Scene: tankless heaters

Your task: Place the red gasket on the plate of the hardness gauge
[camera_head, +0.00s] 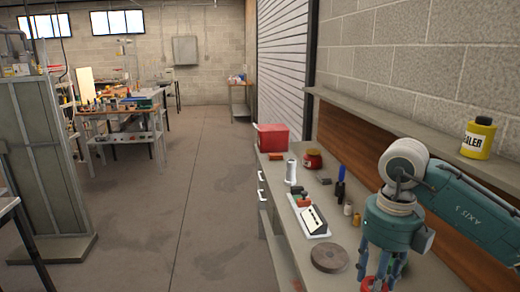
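My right gripper (378,275) points down over the workbench at the lower right, its fingers spread around or just above a red ring-shaped thing (371,284). This is likely the red gasket; it is partly hidden by the fingers and cut by the bottom edge. I cannot tell whether the fingers touch it. A round grey-brown disc (329,258) lies flat on the bench just left of the gripper, apart from it. It may be the plate of the hardness gauge, but I cannot tell. My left gripper is not in view.
On the bench stand a white tray (322,233) with small parts, a white cylinder (291,172), a red-brown jar (313,159), a dark blue tool (341,185) and a red box (272,137). A yellow sealer can (478,138) stands on the shelf above.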

